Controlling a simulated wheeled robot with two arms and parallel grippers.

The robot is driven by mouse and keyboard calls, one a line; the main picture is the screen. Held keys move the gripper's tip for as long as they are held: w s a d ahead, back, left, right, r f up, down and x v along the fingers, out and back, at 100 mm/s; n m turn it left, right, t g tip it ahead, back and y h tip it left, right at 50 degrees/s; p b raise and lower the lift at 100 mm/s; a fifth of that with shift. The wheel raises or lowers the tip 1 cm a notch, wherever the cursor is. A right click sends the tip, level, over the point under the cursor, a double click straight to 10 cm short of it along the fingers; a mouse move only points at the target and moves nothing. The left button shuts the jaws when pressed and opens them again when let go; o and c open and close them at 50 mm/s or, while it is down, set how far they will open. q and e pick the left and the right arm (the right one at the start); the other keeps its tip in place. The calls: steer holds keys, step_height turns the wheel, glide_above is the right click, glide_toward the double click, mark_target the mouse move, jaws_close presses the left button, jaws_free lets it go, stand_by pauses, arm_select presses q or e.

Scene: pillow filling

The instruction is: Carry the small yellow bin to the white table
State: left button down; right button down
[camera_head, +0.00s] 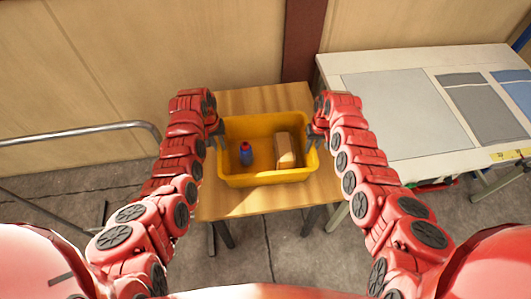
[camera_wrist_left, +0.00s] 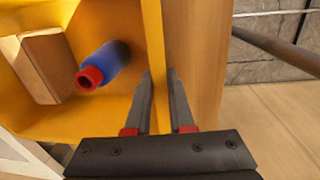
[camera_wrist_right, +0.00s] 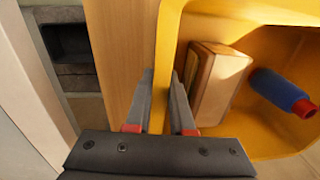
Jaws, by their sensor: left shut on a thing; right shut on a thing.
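The small yellow bin (camera_head: 268,178) is on the wooden table (camera_head: 265,100), upright. It holds a blue bottle with a red cap (camera_head: 246,154) and a tan box (camera_head: 285,150). My left gripper (camera_head: 215,138) is shut on the bin's left rim; in the left wrist view its fingers (camera_wrist_left: 162,100) straddle the yellow wall. My right gripper (camera_head: 315,136) is shut on the right rim; in the right wrist view its fingers (camera_wrist_right: 162,100) straddle that wall. The white table (camera_head: 350,68) stands to the right of the wooden table. Whether the bin touches the wooden top cannot be told.
The white table bears a large light grey sheet (camera_head: 405,105), a darker grey sheet (camera_head: 482,105) and a blue one (camera_head: 517,90). A metal rail (camera_head: 85,132) is at the left. A wall (camera_head: 200,45) stands behind the wooden table.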

arm_select(q)
steer(key=shift+r, duration=0.1)
arm_select(e)
steer(key=shift+r, duration=0.15)
